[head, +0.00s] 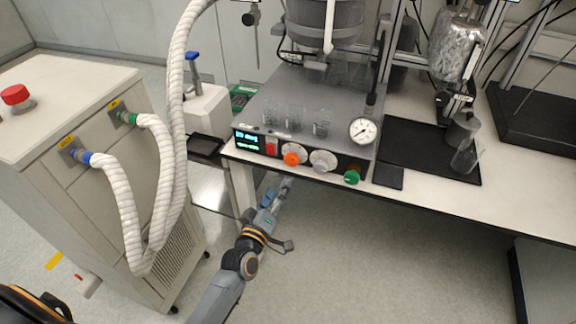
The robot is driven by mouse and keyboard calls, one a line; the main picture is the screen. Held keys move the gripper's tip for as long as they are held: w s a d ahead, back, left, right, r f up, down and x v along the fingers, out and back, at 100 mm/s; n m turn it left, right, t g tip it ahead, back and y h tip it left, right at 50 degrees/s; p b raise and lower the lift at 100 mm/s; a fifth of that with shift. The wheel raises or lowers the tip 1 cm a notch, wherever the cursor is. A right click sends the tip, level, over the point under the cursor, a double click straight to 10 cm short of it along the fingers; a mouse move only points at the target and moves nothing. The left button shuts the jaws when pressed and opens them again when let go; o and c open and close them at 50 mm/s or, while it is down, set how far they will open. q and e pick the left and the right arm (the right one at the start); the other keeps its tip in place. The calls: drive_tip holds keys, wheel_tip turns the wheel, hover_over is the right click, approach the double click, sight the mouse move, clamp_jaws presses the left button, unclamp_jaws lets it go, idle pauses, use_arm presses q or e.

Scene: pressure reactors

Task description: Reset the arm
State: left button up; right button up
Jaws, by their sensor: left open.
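My left arm reaches up from the bottom of the head view, left of centre. Its gripper (283,188) is small in the view, low in front of the bench and below the reactor's control panel (300,157). It is open, and I see nothing held in it. It appears apart from the bench and the chiller cabinet. My right gripper is not in view.
A chiller cabinet (75,180) with white insulated hoses (125,200) stands close on the left. The bench edge (470,205) runs above the arm. Glass beakers (293,118) and a gauge (363,131) sit there.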

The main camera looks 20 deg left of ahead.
use_arm(q)
drive_tip(key=shift+f, duration=0.1)
drive_tip(key=s+f+m+g, duration=0.25)
drive_tip(key=s+f, duration=0.35)
drive_tip(key=f, duration=0.4)
drive_tip(key=s+d+f+m+g, duration=0.15)
drive_tip(key=s+f+g, duration=0.35)
drive_tip(key=f, duration=0.6)
drive_tip(key=s+f+m+g, duration=0.2)
drive_tip(key=s+f+m, duration=0.1)
drive_tip(key=s+f, duration=0.55)
drive_tip(key=s+a+f+m+g, duration=0.1)
drive_tip(key=s+f+g, duration=0.1)
drive_tip(key=s+f, duration=0.3)
drive_tip(key=s+a+f+m+g, duration=0.2)
drive_tip(key=s+f, duration=0.3)
drive_tip(key=s, duration=0.9)
drive_tip(key=s+a+f+m+g, duration=0.2)
drive_tip(key=s+f, duration=0.4)
drive_tip(key=s, duration=0.4)
drive_tip(key=shift+g+y, duration=0.3)
drive_tip(key=shift+g, duration=0.45)
drive_tip(key=shift+w, duration=0.1)
